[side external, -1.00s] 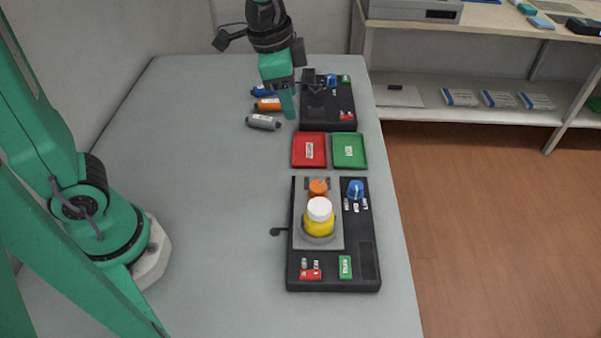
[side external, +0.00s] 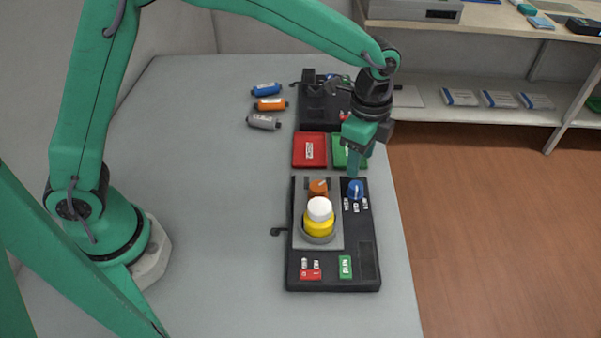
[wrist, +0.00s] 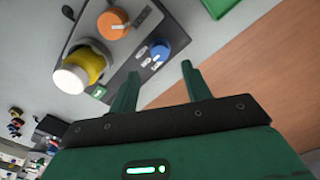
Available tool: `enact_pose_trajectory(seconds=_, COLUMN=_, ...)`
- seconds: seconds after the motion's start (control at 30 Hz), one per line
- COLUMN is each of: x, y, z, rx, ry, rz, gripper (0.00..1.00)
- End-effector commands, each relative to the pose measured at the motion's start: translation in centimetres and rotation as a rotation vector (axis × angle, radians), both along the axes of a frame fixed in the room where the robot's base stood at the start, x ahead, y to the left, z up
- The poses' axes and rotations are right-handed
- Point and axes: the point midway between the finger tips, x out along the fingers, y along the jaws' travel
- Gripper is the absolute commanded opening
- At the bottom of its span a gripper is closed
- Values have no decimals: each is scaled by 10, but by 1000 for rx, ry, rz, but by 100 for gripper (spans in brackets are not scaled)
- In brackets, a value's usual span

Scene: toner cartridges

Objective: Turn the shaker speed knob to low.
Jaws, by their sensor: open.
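The shaker is a black base (side external: 330,277) with a grey plate. A yellow bottle (side external: 319,226) with a white cap stands upright on the plate. A blue knob (side external: 356,188) sits at the base's top right, with three small labels beside it; its setting is too small to read surely. The blue knob also shows in the wrist view (wrist: 160,51), just beyond my fingertips. My gripper (side external: 355,172) is open and empty, right above and behind the blue knob, apparently not touching it. The wrist view shows its two fingers spread (wrist: 158,82).
An orange knob (side external: 318,187) sits behind the bottle. A green RUN button (side external: 345,267) and red switch (side external: 310,274) are at the base's front. Red (side external: 309,150) and green (side external: 340,158) trays lie behind. Several cartridges (side external: 264,122) lie at the back left. The table's left is clear.

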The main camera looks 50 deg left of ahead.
Motion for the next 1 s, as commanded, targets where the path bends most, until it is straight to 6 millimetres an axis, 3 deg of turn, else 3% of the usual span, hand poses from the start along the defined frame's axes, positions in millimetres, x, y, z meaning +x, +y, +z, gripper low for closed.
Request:
enact_pose_trajectory(seconds=0.27, x=0, y=0, z=-7, rx=1, ry=1, rz=2, gripper=48)
enact_pose_trajectory(seconds=0.8, x=-1, y=1, z=-66, rx=1, ry=2, rz=3, gripper=48)
enact_pose_trajectory(seconds=1.0, x=0, y=0, z=-76, rx=0, ry=0, rz=3, gripper=48)
